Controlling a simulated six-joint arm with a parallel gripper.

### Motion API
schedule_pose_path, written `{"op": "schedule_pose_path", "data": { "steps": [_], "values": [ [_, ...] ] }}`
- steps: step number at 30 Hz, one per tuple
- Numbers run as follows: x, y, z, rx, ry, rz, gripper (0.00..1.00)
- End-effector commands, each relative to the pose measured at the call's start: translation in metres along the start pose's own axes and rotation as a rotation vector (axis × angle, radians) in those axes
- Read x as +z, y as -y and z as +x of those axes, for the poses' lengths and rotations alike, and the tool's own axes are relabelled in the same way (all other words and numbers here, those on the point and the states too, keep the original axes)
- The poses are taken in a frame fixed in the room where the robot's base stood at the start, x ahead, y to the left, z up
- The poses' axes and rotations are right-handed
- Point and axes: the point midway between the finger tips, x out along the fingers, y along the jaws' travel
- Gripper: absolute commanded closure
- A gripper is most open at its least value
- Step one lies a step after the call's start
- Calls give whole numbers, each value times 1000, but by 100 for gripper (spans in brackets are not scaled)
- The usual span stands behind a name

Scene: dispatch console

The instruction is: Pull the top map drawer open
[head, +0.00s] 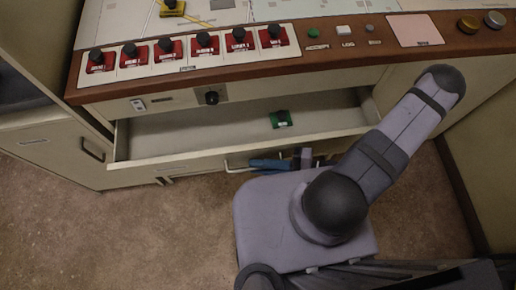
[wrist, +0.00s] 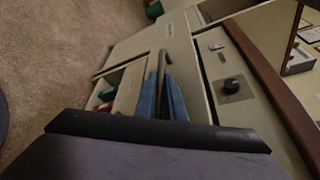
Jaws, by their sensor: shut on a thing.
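The top map drawer (head: 190,160) stands pulled out under the console in the head view, its pale inside showing. In the wrist view, the blue fingers of my gripper (wrist: 164,97) are shut on the bar handle (wrist: 161,66), one on each side. The pale drawer front (wrist: 182,50) shows behind the handle. The inside of the drawer is hardly visible in the wrist view.
The console above has a row of red switches (head: 206,43) and a wooden front edge (head: 300,59). A panel with a black knob (head: 211,97) sits above the drawer. A cabinet with a handle (head: 93,150) stands at left. An open compartment (wrist: 107,88) holds coloured things.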

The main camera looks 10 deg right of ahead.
Motion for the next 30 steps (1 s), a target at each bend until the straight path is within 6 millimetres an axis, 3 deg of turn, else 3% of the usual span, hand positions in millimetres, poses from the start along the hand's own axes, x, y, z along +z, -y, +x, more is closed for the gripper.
{"op": "schedule_pose_path", "data": {
  "steps": [15, 30],
  "values": [
    [53, -38, -23, -3, -6, 0, 100],
    [65, -49, -28, 2, 0, -2, 100]
  ]
}}
